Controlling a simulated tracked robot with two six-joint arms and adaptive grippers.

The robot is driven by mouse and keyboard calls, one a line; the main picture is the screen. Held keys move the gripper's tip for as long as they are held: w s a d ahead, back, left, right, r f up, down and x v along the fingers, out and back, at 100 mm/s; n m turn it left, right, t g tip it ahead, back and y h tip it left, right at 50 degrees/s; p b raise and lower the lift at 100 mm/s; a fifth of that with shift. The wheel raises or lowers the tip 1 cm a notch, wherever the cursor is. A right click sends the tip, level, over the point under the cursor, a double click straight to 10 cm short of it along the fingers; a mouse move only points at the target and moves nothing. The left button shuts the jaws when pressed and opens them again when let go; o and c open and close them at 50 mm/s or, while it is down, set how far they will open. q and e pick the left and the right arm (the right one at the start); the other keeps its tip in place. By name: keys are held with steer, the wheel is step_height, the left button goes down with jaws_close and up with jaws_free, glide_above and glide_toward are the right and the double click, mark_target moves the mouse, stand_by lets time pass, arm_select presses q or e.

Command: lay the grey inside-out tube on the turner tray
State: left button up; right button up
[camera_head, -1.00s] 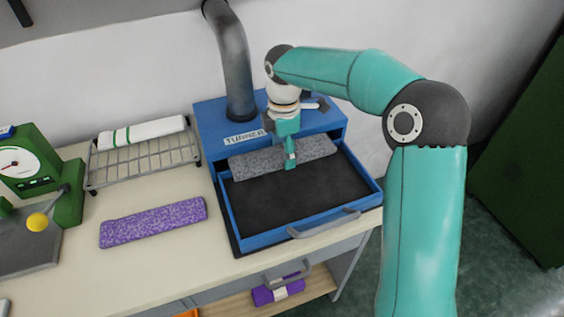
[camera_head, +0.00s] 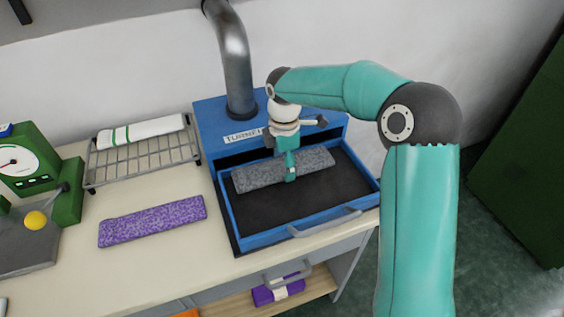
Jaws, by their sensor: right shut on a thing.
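The grey speckled tube (camera_head: 257,176) is over the dark bed of the blue turner tray (camera_head: 232,224), towards its back. My right gripper (camera_head: 290,176) is shut on the tube near its middle, coming down from above. The tube lies or hangs very low there; I cannot tell whether it touches the bed. The turner tray is pulled out at the front of the blue machine marked as the turner (camera_head: 222,118). My left gripper is out of view.
A purple speckled tube (camera_head: 153,221) lies on the table left of the tray. A wire rack (camera_head: 146,163) holds a white striped tube (camera_head: 142,132). A green dial scale (camera_head: 30,165) stands at the far left. A grey pipe (camera_head: 236,70) rises from the machine.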

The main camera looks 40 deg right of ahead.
steer(key=o, duration=0.6)
steer(key=shift+r, duration=0.3)
step_height(320, 180, up, 13)
steer(key=shift+f+p, duration=0.15)
steer(key=shift+p, duration=0.7)
